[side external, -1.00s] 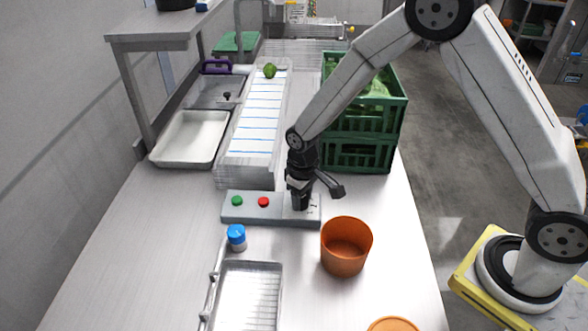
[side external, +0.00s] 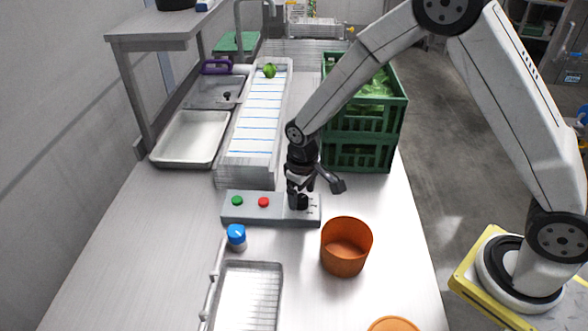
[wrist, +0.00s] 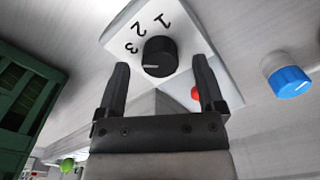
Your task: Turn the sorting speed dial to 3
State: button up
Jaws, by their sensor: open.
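The sorting speed dial (wrist: 159,56) is a round black knob on a grey control box (side external: 246,214). In the wrist view the numbers 1, 2 and 3 are printed in an arc beside it, with 3 to its left. I cannot make out clearly which number its pointer faces. In the side view the dial (side external: 299,203) shows just under my gripper (side external: 300,186). My gripper (wrist: 161,62) is open and empty, with one finger on each side of the dial in the wrist view and the tips a little above it.
The box also has a green button (side external: 237,201) and a red button (side external: 263,202). An orange pot (side external: 345,258) stands close in front, to the right. A blue-capped jar (side external: 236,239) stands at the front left. Green crates (side external: 358,155) stand behind the arm.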

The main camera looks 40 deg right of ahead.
aim_at(302, 198)
jog(key=shift+r, duration=3.25)
jog(key=s+d+r+m+t, duration=0.1)
jog(key=s+d, duration=0.2)
jog(key=s, duration=0.4)
jog(key=s+d+r+m+t, duration=0.1)
jog(key=s+d+r, duration=0.1)
jog(key=s+d, duration=0.2)
jog(key=s, duration=0.3)
jog(key=shift+s+d+r+t, duration=0.2)
jog(key=shift+s+t, duration=0.1)
jog(key=shift+s, duration=0.1)
